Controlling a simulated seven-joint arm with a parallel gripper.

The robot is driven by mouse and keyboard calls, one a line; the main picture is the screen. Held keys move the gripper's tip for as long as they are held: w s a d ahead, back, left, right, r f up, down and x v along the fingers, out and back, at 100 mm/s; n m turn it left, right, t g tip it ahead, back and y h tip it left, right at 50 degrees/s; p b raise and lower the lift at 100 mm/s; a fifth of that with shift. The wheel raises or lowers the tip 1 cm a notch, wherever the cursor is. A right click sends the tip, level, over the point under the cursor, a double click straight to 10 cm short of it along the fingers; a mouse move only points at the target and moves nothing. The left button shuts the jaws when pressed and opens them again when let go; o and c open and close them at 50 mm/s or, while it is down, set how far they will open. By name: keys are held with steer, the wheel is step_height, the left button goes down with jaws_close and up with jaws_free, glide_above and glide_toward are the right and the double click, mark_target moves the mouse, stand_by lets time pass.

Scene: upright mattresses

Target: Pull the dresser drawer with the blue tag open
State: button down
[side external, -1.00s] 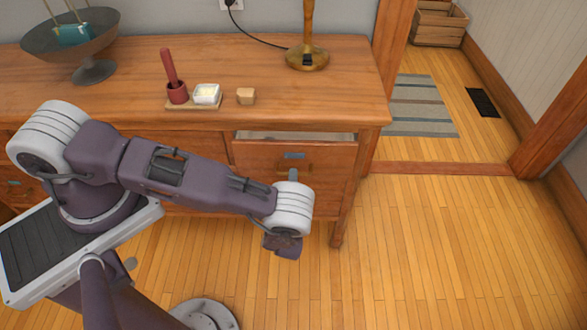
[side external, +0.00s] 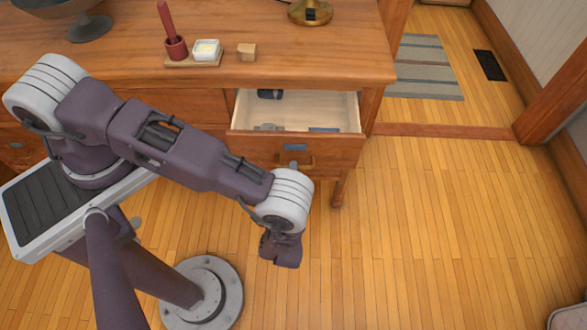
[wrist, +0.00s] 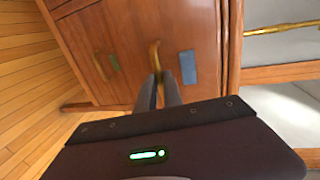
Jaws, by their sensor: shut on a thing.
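The wooden dresser (side external: 120,75) stands across the side view. Its upper right drawer (side external: 340,148) bears a blue tag (side external: 295,147) and is pulled well out, with its pale inside (side external: 320,105) showing. The blue tag also shows in the wrist view (wrist: 187,67), beside the drawer's brass handle (wrist: 154,52). My gripper (wrist: 158,80) is shut on this handle, its two fingers close together there. In the side view my wrist largely hides the fingers, and the handle (side external: 308,161) shows just behind it.
Several small items lie in the drawer, including a dark one (side external: 270,94). A second handle (wrist: 100,68) with a green tag (wrist: 113,62) is on a neighbouring front. A red tool in a cup (side external: 176,48), a white dish (side external: 206,49) and a lamp base (side external: 311,11) stand on top.

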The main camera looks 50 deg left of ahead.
steer(key=c, duration=1.5)
jaws_free()
steer(key=shift+s, duration=0.1)
steer(key=v, duration=0.7)
